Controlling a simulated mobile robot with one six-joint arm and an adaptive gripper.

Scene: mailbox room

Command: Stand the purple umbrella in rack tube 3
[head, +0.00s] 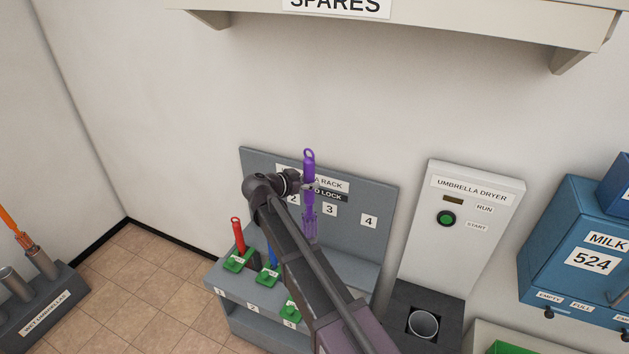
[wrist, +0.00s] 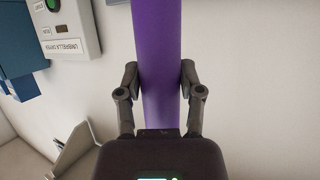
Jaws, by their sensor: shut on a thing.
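The purple umbrella (head: 310,205) is upright in the head view, above the rack. My gripper (head: 309,187) is shut on its upper part, below the looped handle. In the wrist view the purple shaft (wrist: 159,60) runs between the two fingers of my gripper (wrist: 160,90). The grey umbrella rack (head: 367,248) has a back board with numbers and a front ledge with number labels. A green piece (head: 291,309) shows by front label 3. My arm hides the tube 3 opening and part of the ledge, so I cannot tell how the umbrella's lower end sits over it.
A red umbrella (head: 238,236) and a blue umbrella (head: 273,256) stand in the rack at left. The umbrella dryer (head: 460,230) is to the right, then a blue milk box (head: 575,255). A shelf marked SPARES (head: 420,18) overhangs above. A wet-umbrella stand (head: 45,310) is far left.

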